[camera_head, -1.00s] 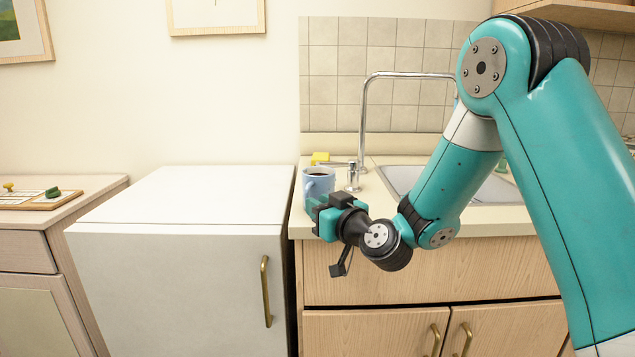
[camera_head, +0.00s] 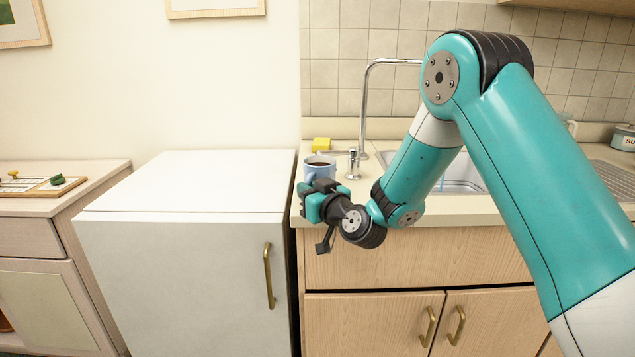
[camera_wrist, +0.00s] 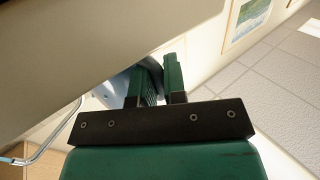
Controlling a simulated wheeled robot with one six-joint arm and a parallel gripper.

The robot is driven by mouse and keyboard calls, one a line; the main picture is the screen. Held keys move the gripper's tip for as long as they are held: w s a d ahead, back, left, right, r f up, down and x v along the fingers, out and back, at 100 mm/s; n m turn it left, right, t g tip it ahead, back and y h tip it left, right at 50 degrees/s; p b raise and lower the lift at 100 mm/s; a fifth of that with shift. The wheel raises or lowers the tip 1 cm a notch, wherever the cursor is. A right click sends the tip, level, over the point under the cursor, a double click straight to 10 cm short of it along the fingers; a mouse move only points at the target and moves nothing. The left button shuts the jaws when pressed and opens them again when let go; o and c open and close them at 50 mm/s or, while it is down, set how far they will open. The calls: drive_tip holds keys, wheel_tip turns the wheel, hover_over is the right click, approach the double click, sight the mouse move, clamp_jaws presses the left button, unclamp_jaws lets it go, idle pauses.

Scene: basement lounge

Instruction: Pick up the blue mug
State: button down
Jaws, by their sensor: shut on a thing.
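The blue mug (camera_head: 319,167) stands upright near the front left corner of the counter, with dark liquid showing inside its rim. My gripper (camera_head: 318,190) is at the mug's front side, low against it, and hides its lower part. In the wrist view my gripper's two green fingers (camera_wrist: 163,80) are close together, and part of the blue mug (camera_wrist: 118,82) shows just behind them. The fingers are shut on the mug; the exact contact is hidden. I see no clear gap showing the mug raised off the counter.
A yellow sponge (camera_head: 321,145), a soap dispenser (camera_head: 353,164) and a tall faucet (camera_head: 365,110) stand close behind and right of the mug. The sink (camera_head: 455,178) lies beyond my arm. The white cabinet top (camera_head: 190,180) at left is clear. A board game (camera_head: 40,187) sits further left.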

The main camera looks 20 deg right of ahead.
drive_tip(key=shift+r, duration=0.15)
wheel_tip(320, 180, up, 20)
drive_tip(key=p, duration=0.3)
idle(1.9)
